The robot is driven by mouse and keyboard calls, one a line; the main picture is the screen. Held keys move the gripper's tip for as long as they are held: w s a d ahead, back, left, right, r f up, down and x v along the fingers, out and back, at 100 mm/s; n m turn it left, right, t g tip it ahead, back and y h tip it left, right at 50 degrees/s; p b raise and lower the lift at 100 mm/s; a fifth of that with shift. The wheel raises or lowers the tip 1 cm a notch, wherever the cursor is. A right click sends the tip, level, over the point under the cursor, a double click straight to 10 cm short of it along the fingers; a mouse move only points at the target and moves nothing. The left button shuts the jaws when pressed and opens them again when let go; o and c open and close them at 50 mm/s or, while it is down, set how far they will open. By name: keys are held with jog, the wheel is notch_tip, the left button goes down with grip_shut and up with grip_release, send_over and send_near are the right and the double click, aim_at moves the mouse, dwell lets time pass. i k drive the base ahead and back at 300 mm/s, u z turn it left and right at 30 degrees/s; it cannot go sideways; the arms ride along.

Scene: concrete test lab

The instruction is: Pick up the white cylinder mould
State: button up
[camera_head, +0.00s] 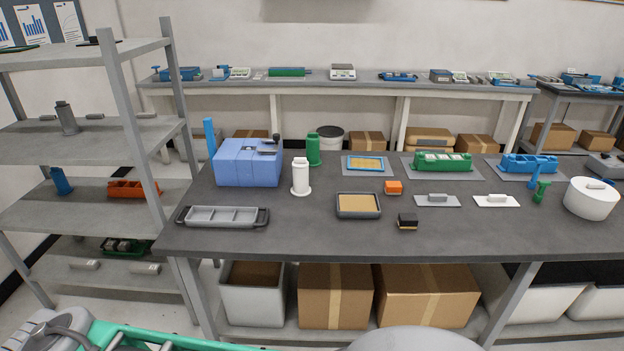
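The white cylinder mould (300,177) stands upright on the dark grey table (330,237), left of the table's middle. It has a wider base and a narrower top. A blue box (246,168) stands close on its left, and a green cylinder mould (313,149) stands just behind it to the right. Nothing covers the white mould from this view. My gripper does not show clearly in this view.
A grey three-part mould (222,217) and a tray of tan material (358,205) lie nearer the front edge. A white pot (591,198) stands far right. A metal shelf (80,142) stands at left. The table in front of the white mould is clear.

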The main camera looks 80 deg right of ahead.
aim_at(300, 188)
jog(key=z, duration=0.8)
jog(key=i, duration=0.8)
jog(key=z, duration=1.2)
jog(key=i, duration=0.65)
